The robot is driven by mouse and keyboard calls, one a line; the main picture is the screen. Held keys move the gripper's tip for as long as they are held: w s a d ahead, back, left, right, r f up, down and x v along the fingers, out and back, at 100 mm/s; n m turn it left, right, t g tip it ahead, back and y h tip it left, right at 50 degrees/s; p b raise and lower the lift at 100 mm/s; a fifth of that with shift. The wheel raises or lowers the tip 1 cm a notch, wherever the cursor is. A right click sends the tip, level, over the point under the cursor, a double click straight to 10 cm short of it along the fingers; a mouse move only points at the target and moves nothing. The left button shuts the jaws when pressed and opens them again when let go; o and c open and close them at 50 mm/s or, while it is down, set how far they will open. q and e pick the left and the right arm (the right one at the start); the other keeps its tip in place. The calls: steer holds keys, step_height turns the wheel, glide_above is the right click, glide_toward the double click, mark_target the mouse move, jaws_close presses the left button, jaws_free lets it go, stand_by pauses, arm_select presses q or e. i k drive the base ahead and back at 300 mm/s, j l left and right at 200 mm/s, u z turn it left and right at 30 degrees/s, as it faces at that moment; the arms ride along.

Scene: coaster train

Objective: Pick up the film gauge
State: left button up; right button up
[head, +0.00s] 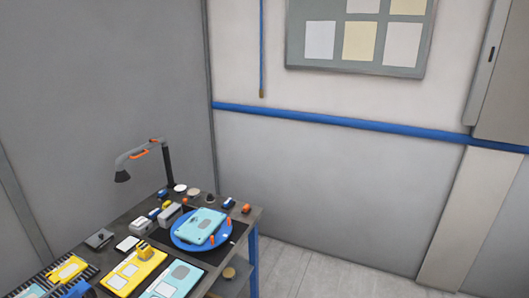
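I cannot tell for sure which object is the film gauge; things on the workbench are small in the head view. A yellow device (145,253) stands on a yellow panel (133,272). Small blue devices (229,202) and an orange one (246,208) lie near the back right corner. Grey blocks (170,214) stand left of a round blue stand (177,240) that carries a light-blue panel (201,226) with orange clips. Neither of my grippers is in view.
The workbench (236,243) fills the lower left. A lamp (139,152) rises at its back. A light-blue panel (172,281) and a black rack (38,285) lie at the front. Floor (310,272) to the right is clear. A blue pipe (340,123) runs along the wall.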

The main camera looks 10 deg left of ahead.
mark_target(144, 250)
steer(key=u, duration=1.35)
